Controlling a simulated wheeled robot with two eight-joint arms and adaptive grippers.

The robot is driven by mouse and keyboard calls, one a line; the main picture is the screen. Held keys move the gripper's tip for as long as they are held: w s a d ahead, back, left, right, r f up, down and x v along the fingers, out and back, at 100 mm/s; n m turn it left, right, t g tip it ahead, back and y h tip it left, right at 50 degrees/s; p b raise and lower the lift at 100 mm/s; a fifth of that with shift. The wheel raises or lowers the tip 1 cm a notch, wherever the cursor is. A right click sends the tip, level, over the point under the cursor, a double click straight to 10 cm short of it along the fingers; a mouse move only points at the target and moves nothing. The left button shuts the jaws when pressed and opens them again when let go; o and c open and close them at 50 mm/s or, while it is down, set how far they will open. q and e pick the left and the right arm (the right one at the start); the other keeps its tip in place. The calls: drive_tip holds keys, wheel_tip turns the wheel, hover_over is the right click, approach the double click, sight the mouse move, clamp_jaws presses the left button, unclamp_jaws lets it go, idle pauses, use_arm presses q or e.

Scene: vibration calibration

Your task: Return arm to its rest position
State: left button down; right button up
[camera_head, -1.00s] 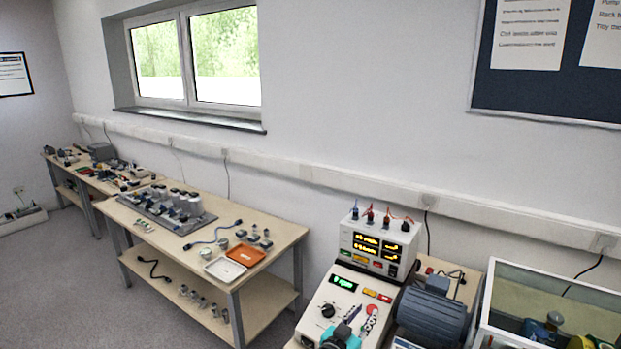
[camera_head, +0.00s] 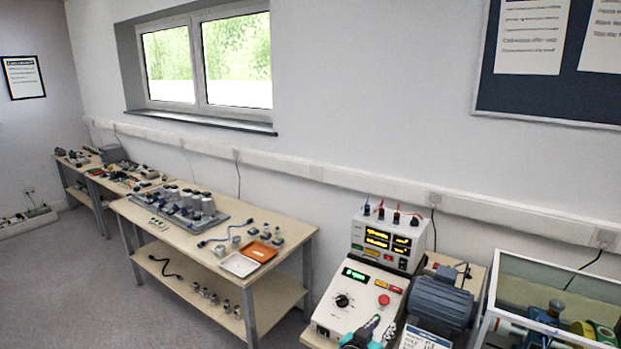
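My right gripper (camera_head: 380,328) shows at the bottom edge, over the lower right part of the sloped control panel of a white console (camera_head: 345,312). Its two dark fingers look apart, with nothing visible between them. A teal part of my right arm shows below it, cut off by the frame. The red round button (camera_head: 384,299) on the panel is in clear view above the fingers. The panel also has a black knob (camera_head: 342,300) and a lit green display (camera_head: 356,275). My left gripper is not in view.
A blue-grey motor (camera_head: 440,303) stands right of the console. A glass-sided tank (camera_head: 550,270) stands at far right. A wooden bench (camera_head: 290,228) to the left holds cylinders, an orange tray (camera_head: 259,252) and a white tray (camera_head: 239,265). Open floor lies at lower left.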

drive_tip(key=s+d+f+n+g+y, duration=0.1)
drive_tip(key=s+d+n+g+y, duration=0.25)
drive_tip(key=s, duration=0.95)
drive_tip(key=s+a+f+n+y, duration=0.1)
drive_tip(key=s+y, duration=0.4)
drive_tip(key=s, duration=0.6)
drive_tip(key=shift+a+f+n+g, duration=0.25)
drive_tip(key=shift+a+n+g, duration=0.3)
drive_tip(key=shift+a, duration=0.5)
